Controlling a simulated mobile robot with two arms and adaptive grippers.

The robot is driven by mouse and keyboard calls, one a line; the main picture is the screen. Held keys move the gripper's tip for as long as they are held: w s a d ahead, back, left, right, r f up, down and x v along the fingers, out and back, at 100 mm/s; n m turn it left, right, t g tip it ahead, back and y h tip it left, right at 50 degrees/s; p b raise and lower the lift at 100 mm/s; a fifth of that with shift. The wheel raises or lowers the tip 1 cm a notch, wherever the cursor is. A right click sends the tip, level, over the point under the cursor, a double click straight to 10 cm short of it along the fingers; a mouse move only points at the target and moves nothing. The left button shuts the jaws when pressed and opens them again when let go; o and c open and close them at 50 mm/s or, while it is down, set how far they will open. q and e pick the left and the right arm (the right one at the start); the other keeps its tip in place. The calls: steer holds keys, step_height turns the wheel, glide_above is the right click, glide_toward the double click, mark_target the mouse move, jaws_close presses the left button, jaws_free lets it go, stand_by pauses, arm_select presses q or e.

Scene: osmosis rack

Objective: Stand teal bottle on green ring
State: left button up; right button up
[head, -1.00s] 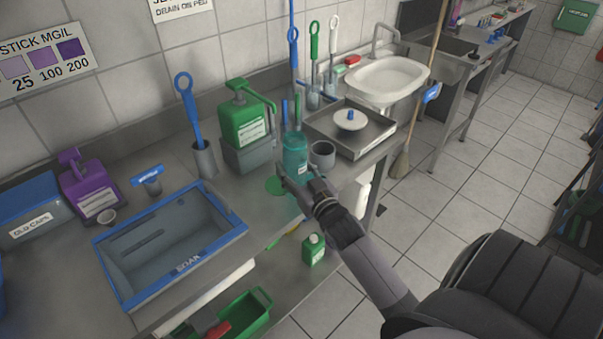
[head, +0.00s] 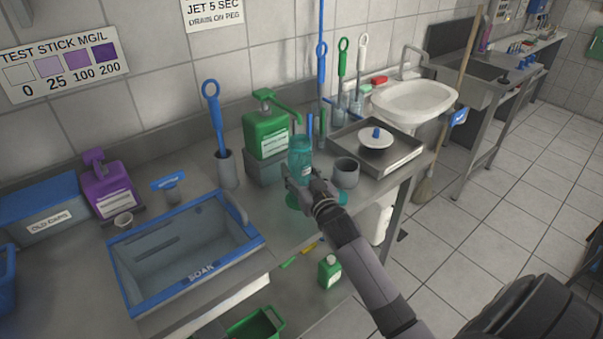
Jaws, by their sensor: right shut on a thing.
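The teal bottle (head: 301,154) is translucent, with a pale label low on its front, and stands about upright in my right gripper (head: 303,180). The gripper is shut on its lower part and hides its base, so I cannot tell whether it touches the counter. A flat green patch, apparently the green ring (head: 292,200), shows on the counter just left of and below the gripper. My wrist covers part of it; a teal-green bit also shows right of the wrist. My left gripper is not in view.
A green pump bottle (head: 266,133) on a grey block stands behind left of the teal bottle. A grey cup (head: 346,173) is close on the right, beside a steel tray (head: 402,163). The blue-rimmed soak basin (head: 130,290) lies left. The counter's front edge is near.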

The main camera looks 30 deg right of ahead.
steer(key=shift+f, duration=0.15)
stand_by(0.5)
steer(key=o, duration=1.2)
steer(key=shift+o, duration=0.6)
steer(key=o, duration=0.6)
